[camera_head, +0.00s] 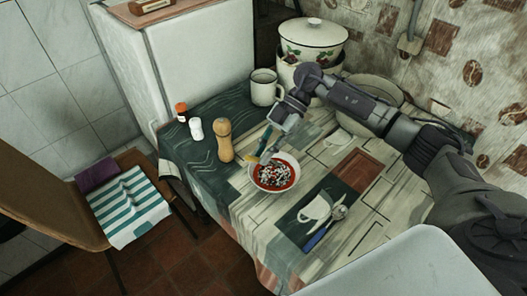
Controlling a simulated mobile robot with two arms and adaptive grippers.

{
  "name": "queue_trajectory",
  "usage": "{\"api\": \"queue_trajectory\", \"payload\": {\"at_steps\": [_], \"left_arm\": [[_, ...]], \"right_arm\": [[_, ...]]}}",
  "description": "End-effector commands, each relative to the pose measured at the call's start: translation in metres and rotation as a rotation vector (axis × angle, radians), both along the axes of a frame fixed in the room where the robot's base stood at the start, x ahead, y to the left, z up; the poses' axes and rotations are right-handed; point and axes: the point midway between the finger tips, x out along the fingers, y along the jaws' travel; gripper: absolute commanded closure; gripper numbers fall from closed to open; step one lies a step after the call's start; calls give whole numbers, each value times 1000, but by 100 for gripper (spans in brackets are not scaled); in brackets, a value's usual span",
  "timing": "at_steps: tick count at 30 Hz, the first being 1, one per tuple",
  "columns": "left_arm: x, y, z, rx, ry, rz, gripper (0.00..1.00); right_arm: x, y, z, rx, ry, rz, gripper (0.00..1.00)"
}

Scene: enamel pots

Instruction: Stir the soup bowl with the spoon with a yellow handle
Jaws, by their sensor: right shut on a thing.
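The soup bowl (282,187) is white, holds red soup with pale and dark bits, and stands on the tablecloth near the table's middle. My right gripper (276,124) is above and behind the bowl, its arm coming in from the right. It is shut on a slim utensil, the spoon with a yellow handle (252,160), which slants down at the bowl's back left rim. Its yellow part shows beside the rim, with a dark teal strip above it. Its lower end is too small to make out. My left gripper is not in view.
A wooden pepper mill (225,140), a white shaker (196,129) and a red-capped bottle (182,112) stand left of the bowl. A white mug (264,88) and enamel pots (313,40) stand behind. A blue-handled utensil (316,238) lies in front right.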

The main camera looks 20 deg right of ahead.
Motion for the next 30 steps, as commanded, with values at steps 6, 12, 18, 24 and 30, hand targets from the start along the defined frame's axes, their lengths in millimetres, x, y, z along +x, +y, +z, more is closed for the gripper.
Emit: {"api": "queue_trajectory", "payload": {"at_steps": [6, 12, 18, 24, 30], "left_arm": [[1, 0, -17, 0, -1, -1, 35], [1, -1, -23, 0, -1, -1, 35], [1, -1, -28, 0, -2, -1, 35], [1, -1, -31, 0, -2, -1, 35], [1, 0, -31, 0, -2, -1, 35]], "right_arm": [[0, 0, -19, 0, 1, 1, 100], [0, 0, -35, -1, 2, 1, 100], [0, 0, -50, 0, 1, 2, 100], [0, 0, -58, 0, 0, 1, 100], [0, 0, -59, -1, 0, 1, 100]]}}
